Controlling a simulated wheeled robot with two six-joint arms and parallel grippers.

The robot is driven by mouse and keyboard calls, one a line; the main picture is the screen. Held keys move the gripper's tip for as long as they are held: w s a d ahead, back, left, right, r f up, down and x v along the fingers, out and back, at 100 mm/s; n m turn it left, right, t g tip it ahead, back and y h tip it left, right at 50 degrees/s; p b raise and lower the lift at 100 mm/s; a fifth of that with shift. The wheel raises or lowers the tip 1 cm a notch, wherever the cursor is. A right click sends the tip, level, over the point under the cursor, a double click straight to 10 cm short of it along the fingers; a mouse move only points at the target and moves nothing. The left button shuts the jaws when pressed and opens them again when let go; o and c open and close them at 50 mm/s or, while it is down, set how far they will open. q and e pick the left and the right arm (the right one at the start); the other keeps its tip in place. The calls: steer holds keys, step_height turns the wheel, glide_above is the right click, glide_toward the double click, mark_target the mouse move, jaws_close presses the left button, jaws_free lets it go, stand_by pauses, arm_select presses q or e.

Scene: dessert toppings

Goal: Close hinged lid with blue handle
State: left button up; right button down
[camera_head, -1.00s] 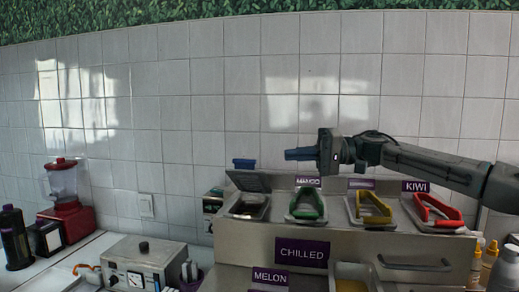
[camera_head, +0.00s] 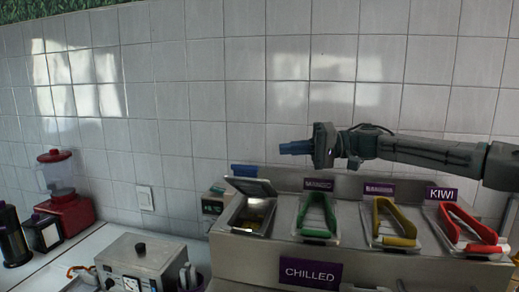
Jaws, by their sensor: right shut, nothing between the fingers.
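The hinged lid (camera_head: 252,187) at the left end of the chilled unit stands raised and tilted back over its open compartment (camera_head: 252,216). Its blue handle (camera_head: 247,170) shows at the lid's upper edge. My right gripper (camera_head: 296,147) is shut and empty. It appears above the unit, to the right of the blue handle and higher in the picture, apart from the lid, with its fingers pointing left. My left gripper is not in view.
Lids with green (camera_head: 316,216), yellow (camera_head: 394,222) and red (camera_head: 467,230) handles lie closed to the right. A grey appliance (camera_head: 139,262) and a red blender (camera_head: 64,206) stand on the left counter. The tiled wall rises behind.

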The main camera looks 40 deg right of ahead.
mark_target(253, 182)
steer(key=p+x, duration=0.1)
steer(key=x, duration=0.6)
steer(key=shift+s, duration=0.1)
steer(key=shift+s+a+p, duration=0.1)
steer(key=shift+a+p, duration=0.3)
steer(key=shift+p, duration=0.2)
steer(key=shift+s+a+f+p, duration=0.35)
steer(key=shift+s+a+p, duration=0.15)
steer(key=shift+s+a, duration=0.25)
steer(key=shift+s+a+f, duration=0.2)
steer(key=shift+s+a, duration=0.1)
steer(key=shift+s, duration=0.1)
steer(key=shift+f, duration=0.15)
steer(key=shift+w+a, duration=0.15)
